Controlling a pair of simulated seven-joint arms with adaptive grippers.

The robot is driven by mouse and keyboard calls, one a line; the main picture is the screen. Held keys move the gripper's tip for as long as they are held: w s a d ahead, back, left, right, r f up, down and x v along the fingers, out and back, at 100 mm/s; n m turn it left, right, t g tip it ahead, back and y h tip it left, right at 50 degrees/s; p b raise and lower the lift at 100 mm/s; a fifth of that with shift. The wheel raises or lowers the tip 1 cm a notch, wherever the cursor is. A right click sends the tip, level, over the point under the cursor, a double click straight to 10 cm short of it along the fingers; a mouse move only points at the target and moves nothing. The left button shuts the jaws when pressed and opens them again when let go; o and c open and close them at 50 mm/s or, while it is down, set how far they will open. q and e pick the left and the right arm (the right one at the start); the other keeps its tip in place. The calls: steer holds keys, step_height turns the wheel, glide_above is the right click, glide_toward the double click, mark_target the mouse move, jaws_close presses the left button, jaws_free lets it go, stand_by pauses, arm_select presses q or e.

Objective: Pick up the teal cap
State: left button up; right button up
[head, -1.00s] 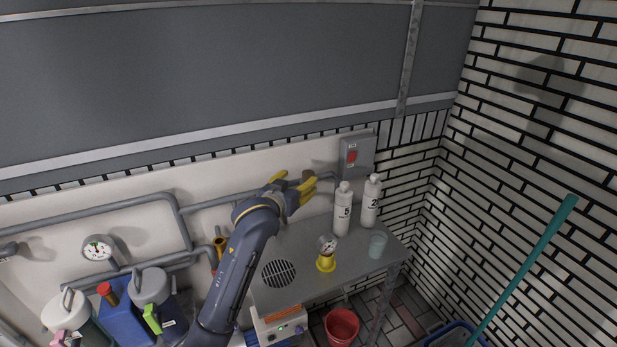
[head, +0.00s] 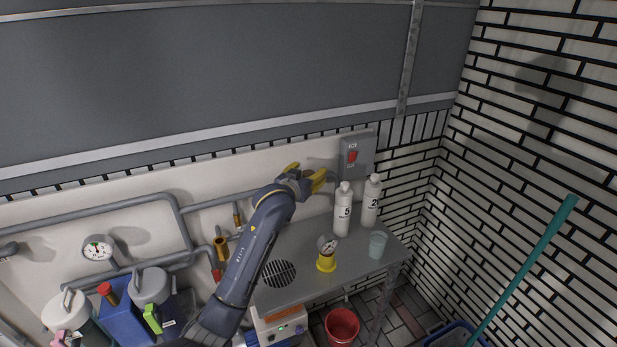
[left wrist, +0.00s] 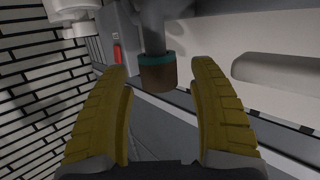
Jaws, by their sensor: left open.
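My left gripper (head: 307,174) is open at the wall pipe behind the steel table, left of the grey switch box. In the left wrist view its two yellow fingers (left wrist: 162,72) stand apart. A short cylinder with a teal band and a brown face (left wrist: 157,76), which looks like the teal cap, sits at the end of a grey pipe (left wrist: 152,28) there. It appears between the fingertips with gaps on both sides, and no contact shows. How deep it lies between them I cannot tell. In the head view the gripper hides it. My right gripper is not in view.
Two white bottles (head: 343,212) (head: 370,203) stand on the steel table (head: 310,275), close right of the gripper. A yellow-based gauge (head: 326,258) and a pale teal cup (head: 378,245) stand nearer. The switch box (head: 354,156) is on the wall. Jugs (head: 125,310) stand at left.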

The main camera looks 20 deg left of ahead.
arm_select(q)
steer(key=shift+c, duration=0.2)
steer(key=c, duration=0.9)
steer(key=shift+r, duration=0.15)
